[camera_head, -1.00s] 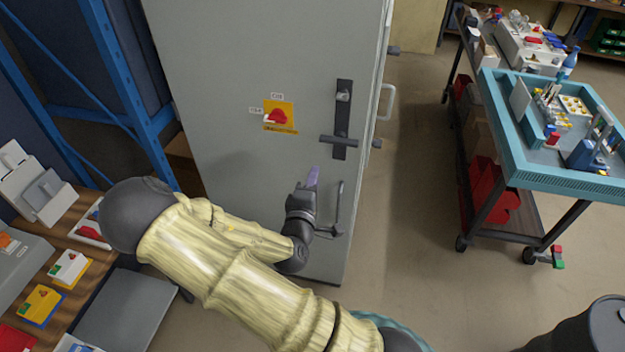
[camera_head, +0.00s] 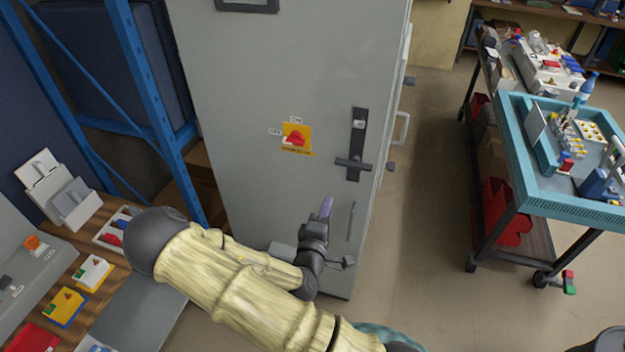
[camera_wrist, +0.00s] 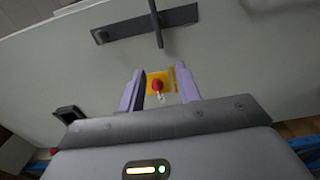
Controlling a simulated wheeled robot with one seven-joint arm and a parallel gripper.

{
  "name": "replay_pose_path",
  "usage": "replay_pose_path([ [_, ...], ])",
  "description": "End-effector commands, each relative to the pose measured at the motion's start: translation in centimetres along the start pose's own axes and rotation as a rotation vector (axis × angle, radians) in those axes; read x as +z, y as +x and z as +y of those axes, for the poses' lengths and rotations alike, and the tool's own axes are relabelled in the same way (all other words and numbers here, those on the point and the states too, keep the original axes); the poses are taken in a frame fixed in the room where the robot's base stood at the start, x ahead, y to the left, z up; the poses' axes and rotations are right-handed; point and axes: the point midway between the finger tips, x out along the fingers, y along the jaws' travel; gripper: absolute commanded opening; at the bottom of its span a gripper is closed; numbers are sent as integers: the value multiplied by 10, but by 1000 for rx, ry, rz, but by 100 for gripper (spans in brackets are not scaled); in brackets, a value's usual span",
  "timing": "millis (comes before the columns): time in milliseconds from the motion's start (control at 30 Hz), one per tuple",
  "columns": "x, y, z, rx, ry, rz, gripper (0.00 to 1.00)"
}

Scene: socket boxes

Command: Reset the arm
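My gripper (camera_head: 325,208) is in front of the grey cabinet door (camera_head: 235,90), below the door handle. Its purple fingers point up in the head view. In the wrist view my gripper (camera_wrist: 160,90) has its two fingers well apart with nothing held between them. Beyond the gap is the red rotary switch (camera_wrist: 157,85) on its yellow plate. The same red switch (camera_head: 295,139) is left of the black door handle (camera_head: 356,150) in the head view. The handle (camera_wrist: 150,24) lies across the top of the wrist view. My arm reaches in from the bottom of the head view.
A workbench with switch boxes (camera_head: 92,272) and a grey panel (camera_head: 140,305) lies at left, close to my arm. A blue rack post (camera_head: 150,110) stands behind it. A teal-topped cart (camera_head: 560,205) stands at right. Floor between cabinet and cart is clear (camera_head: 430,200).

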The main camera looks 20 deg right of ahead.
Motion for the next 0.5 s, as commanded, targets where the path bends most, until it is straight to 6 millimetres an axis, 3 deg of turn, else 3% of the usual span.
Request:
replay_pose_path([
  [267,4,1,-6,-51,44,-26,34],
  [500,15,-3,-39,-358,311,-170,34],
])
